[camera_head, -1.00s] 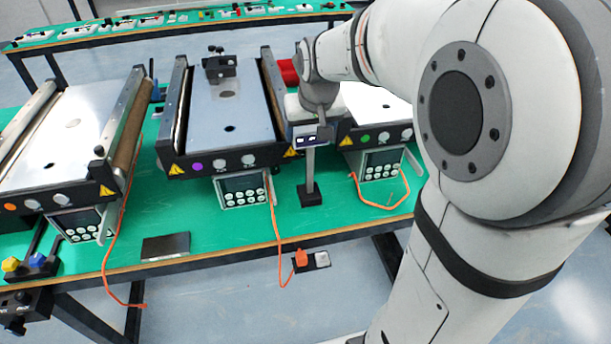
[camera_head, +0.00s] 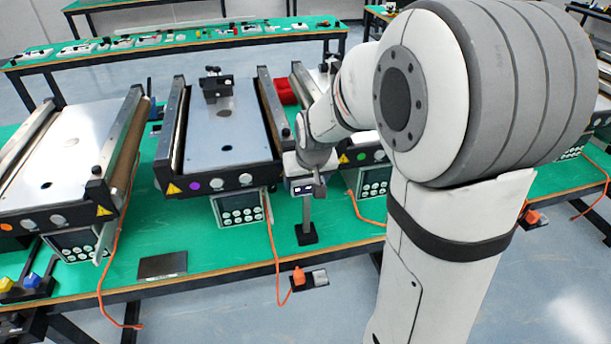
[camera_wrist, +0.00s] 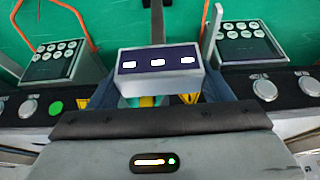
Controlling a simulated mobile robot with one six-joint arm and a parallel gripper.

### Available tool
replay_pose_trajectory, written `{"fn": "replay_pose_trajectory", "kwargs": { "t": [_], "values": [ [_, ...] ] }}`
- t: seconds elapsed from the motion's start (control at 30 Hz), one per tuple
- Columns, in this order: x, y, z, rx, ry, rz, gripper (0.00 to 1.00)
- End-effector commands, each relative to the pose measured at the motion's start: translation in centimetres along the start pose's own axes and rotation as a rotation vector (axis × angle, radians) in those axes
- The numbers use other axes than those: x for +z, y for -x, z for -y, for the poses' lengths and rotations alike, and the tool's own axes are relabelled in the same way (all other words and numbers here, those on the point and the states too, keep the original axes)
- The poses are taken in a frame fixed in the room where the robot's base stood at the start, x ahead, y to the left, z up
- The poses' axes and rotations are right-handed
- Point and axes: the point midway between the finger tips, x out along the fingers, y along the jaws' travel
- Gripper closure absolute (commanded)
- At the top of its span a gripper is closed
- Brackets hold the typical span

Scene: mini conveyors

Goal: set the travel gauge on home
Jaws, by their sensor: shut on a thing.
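The travel gauge appears to be the small grey box (camera_head: 302,188) with a dark face and white marks, on a grey post with a square black base (camera_head: 306,235). It stands upright in front of the gap between the middle and right conveyors. My gripper (camera_head: 316,182) is shut on its upper part. In the wrist view the gauge box (camera_wrist: 158,62) shows three white marks, and the fingers beside it are partly hidden. I cannot tell whether the base touches the table. No mark reading home is legible.
The middle conveyor (camera_head: 222,135) and left conveyor (camera_head: 68,150) carry keypad boxes in front. A dark flat plate (camera_head: 162,265) lies on the green table (camera_head: 215,262) near its front edge. A red object (camera_head: 286,91) lies behind.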

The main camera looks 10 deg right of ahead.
Motion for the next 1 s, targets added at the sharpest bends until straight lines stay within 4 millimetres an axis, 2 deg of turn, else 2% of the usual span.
{"fn": "replay_pose_trajectory", "kwargs": {
  "t": [0.13,0.17,0.2,0.43,0.77,0.87,1.0],
  "values": [
    [-0.1,-0.2,0.0,0.0,0.0,-0.005,0.98],
    [0.1,-0.3,0.0,0.0,0.001,0.0,0.27],
    [0.1,-0.2,0.0,0.0,0.001,0.0,0.23],
    [0.1,-0.2,0.1,0.0,0.001,0.0,0.06],
    [-0.1,0.3,0.1,-0.001,0.002,-0.001,0.06],
    [-0.1,1.5,0.1,-0.001,0.002,-0.004,0.06],
    [-0.1,4.4,0.1,-0.001,0.002,-0.007,0.06]
  ]
}}
